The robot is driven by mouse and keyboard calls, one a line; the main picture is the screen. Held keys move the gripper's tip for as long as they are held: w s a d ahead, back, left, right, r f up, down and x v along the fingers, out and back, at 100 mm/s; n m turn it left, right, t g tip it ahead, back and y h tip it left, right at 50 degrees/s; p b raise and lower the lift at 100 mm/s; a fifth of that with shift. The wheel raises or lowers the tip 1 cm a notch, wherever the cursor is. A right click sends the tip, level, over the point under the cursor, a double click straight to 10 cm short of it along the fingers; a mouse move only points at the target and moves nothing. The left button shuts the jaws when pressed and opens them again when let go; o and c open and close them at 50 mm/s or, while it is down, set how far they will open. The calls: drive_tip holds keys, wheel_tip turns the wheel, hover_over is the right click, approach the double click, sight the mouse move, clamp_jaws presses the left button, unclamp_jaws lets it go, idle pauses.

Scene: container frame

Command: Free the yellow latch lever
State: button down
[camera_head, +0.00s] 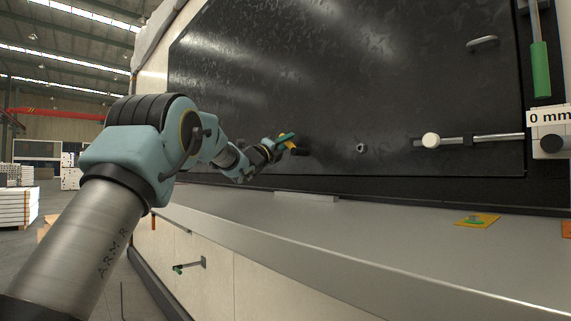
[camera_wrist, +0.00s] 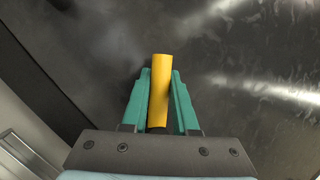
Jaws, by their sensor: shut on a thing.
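The yellow latch lever (camera_wrist: 160,88) stands between the green fingers of my gripper (camera_wrist: 160,100) in the wrist view, and the fingers are shut on it. Its near end is hidden by the gripper. In the head view my gripper (camera_head: 288,142) is at the dark panel, left of its middle, with a small bit of yellow showing at the fingers. A dark cylindrical part lies just right of the fingers; I cannot tell how it joins the lever.
The dark panel (camera_head: 350,70) fills the back. A rod with a white knob (camera_head: 431,140), a green handle (camera_head: 540,69) and a "0 mm" label (camera_head: 549,117) are at right. A grey ledge (camera_head: 330,235) runs below, with a yellow-green piece (camera_head: 477,220) on it.

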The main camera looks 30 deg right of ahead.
drive_tip(key=m+g+b, duration=0.1)
drive_tip(key=m, duration=0.1)
drive_tip(key=s+m+g+h+b, duration=0.1)
drive_tip(key=m+b, duration=0.1)
drive_tip(key=shift+s+d+r+m, duration=0.1)
drive_tip(key=shift+d+r+m, duration=0.05)
drive_tip(key=shift+m, duration=0.15)
drive_tip(key=m+b, duration=0.1)
drive_tip(key=m+g+b, duration=0.1)
drive_tip(key=s+r+m+g, duration=0.1)
drive_tip(key=m, duration=0.1)
drive_tip(key=shift+d+h+b, duration=0.15)
drive_tip(key=shift+h+b, duration=0.25)
drive_tip(key=shift+s+d+r+m+g+b, duration=0.1)
drive_tip(key=shift+s+m+g+b, duration=0.25)
drive_tip(key=shift+m+g, duration=0.65)
drive_tip(key=shift+s+d+r+m+g+b, duration=0.2)
drive_tip(key=shift+s+m+g, duration=0.25)
drive_tip(key=shift+m, duration=0.95)
drive_tip(key=shift+s+a+r+m+g+b, duration=0.1)
drive_tip(key=shift+s+m+g+b, duration=0.25)
drive_tip(key=shift+m+g, duration=0.65)
drive_tip(key=shift+m, duration=0.3)
drive_tip(key=c, duration=0.7)
unclamp_jaws()
drive_tip(key=b+v, duration=0.5)
drive_tip(key=v, duration=0.6)
drive_tip(key=shift+s+r+b, duration=0.1)
drive_tip(key=shift+b, duration=0.25)
